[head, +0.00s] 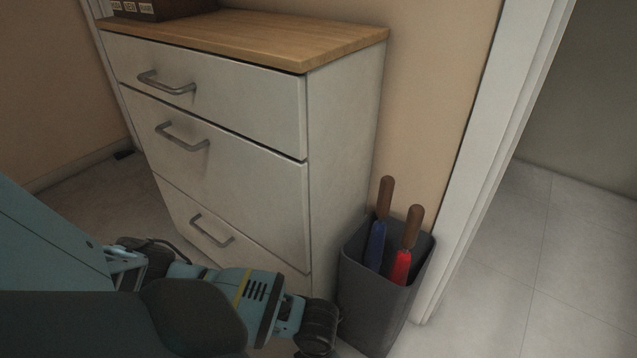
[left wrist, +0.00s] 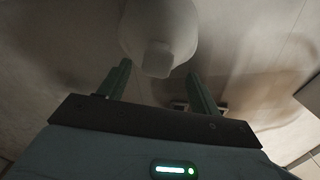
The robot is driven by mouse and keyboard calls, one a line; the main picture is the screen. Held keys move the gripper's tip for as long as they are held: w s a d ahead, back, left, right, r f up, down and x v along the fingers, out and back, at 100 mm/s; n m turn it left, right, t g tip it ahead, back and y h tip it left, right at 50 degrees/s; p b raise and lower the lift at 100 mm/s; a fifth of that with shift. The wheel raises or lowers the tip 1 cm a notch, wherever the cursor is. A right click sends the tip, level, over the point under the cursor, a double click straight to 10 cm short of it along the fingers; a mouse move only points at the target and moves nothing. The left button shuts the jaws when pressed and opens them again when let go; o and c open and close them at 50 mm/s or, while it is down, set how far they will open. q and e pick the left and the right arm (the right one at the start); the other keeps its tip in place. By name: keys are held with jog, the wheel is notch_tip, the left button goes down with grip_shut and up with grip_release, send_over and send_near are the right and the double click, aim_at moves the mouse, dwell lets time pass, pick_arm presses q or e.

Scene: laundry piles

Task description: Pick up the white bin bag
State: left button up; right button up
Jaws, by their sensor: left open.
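A white, rounded object with a short blunt neck, which looks like the white bin bag (left wrist: 160,28), is at the top middle of the left wrist view. My left gripper (left wrist: 159,70) is open, its two green fingers apart. The bag's neck shows between and just beyond the fingertips; I cannot tell whether they touch it. In the head view my left arm reaches in from the lower left, but its fingers are out of sight. The bag does not show in the head view. My right gripper is in neither view.
A white drawer cabinet (head: 345,150) with a wooden top stands against the wall. A dark grey bin (head: 375,305) holding a blue-and-brown and a red-and-brown tool stands right of it, close to my left arm's end. Pale tiled floor (head: 560,270) is clear beyond the doorway.

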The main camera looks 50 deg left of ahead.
pick_arm(q)
jog(key=f+b, duration=0.1)
jog(key=f, duration=0.1)
jog(key=f+b, duration=0.2)
jog(key=shift+w+a+f, duration=0.15)
jog(key=shift+a+f, duration=0.05)
jog(key=shift+f, duration=0.4)
jog(key=shift+r, duration=0.1)
jog(key=shift+c, duration=0.5)
jog(key=c, duration=1.2)
grip_shut()
jog(key=shift+w, duration=0.1)
